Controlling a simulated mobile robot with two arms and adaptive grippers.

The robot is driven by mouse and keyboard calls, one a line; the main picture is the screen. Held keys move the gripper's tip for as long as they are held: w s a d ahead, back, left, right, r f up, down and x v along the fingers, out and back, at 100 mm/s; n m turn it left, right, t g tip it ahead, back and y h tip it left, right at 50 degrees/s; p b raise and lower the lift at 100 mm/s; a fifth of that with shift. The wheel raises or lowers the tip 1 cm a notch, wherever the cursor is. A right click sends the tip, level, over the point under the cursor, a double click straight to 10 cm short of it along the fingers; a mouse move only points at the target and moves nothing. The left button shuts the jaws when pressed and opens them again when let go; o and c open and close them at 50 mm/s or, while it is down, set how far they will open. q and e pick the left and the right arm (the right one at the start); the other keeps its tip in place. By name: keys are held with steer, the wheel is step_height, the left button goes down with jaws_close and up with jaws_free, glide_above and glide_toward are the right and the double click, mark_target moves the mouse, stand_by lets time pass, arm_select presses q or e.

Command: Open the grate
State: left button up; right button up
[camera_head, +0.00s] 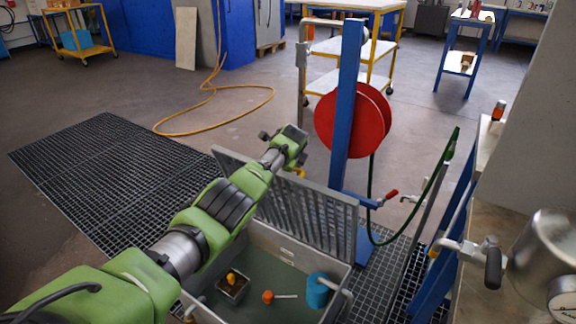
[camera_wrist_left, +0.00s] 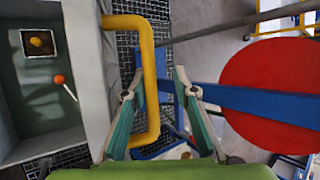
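The grey slotted grate (camera_head: 310,205) stands steeply raised along the far side of a sunken basin (camera_head: 275,250), whose inside is uncovered. A yellow handle (camera_head: 299,172) shows at the grate's upper edge, partly hidden by my left gripper (camera_head: 292,143). In the left wrist view, the yellow handle (camera_wrist_left: 151,80) is a bent bar running between my left gripper's spread fingers (camera_wrist_left: 160,72), nearer the left-hand finger. The fingers are apart; I cannot tell whether one touches the handle. My right gripper is not in view.
The basin holds a blue cylinder (camera_head: 317,292), an orange-ended stick (camera_head: 268,297) and a small box (camera_head: 232,288). A blue post (camera_head: 347,110) with a red reel (camera_head: 362,119) stands close behind the grate. Dark floor grating (camera_head: 110,165) lies left; a metal vessel (camera_head: 545,265) stands right.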

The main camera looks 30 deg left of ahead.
mark_target(290, 174)
arm_select(q)
steer(key=shift+s+f, duration=0.1)
steer(key=shift+s, duration=0.2)
steer(key=shift+v, duration=0.8)
steer(key=v, duration=1)
steer(key=shift+w+d+r, duration=0.1)
steer(key=shift+w+r, duration=0.05)
steer(key=shift+r, duration=0.1)
